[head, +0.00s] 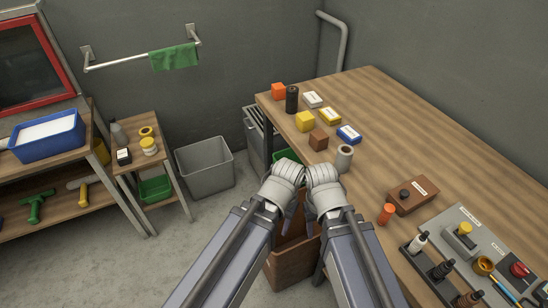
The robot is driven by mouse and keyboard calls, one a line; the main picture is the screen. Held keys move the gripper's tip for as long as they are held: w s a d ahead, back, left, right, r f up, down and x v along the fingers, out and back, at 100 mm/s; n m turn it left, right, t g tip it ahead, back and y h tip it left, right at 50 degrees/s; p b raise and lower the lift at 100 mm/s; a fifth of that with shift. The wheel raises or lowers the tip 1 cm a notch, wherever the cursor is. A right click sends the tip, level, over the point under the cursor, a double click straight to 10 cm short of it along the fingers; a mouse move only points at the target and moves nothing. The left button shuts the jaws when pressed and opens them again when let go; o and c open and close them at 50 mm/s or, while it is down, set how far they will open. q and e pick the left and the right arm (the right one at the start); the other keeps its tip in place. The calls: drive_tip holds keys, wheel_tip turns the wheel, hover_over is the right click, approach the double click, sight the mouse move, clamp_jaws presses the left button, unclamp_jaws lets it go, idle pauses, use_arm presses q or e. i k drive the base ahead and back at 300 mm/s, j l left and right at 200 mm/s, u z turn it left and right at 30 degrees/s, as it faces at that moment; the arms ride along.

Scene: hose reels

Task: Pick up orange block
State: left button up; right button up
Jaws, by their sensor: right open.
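My left gripper (290,208) and right gripper (311,216) hang close together off the bench's left edge, well nearer to me than the block. Both are largely hidden by my own wrists. The right one is open and apart from the block; the left one's jaws cannot be made out.
A brown bin (287,265) is below my grippers. A grey bin (205,167) stands on the floor. The bench's far right is clear.

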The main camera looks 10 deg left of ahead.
sight(279, 90)
drive_tip(key=u, duration=0.45)
drive_tip(key=i+j, duration=0.2)
drive_tip(key=j, duration=0.2)
drive_tip(key=i+j, duration=0.2)
drive_tip(key=j, duration=0.2)
drive_tip(key=i+j+u, duration=0.1)
drive_tip(key=j, duration=0.25)
drive_tip(key=i+j, duration=0.5)
drive_tip(key=i, duration=0.45)
drive_tip(key=u, duration=0.05)
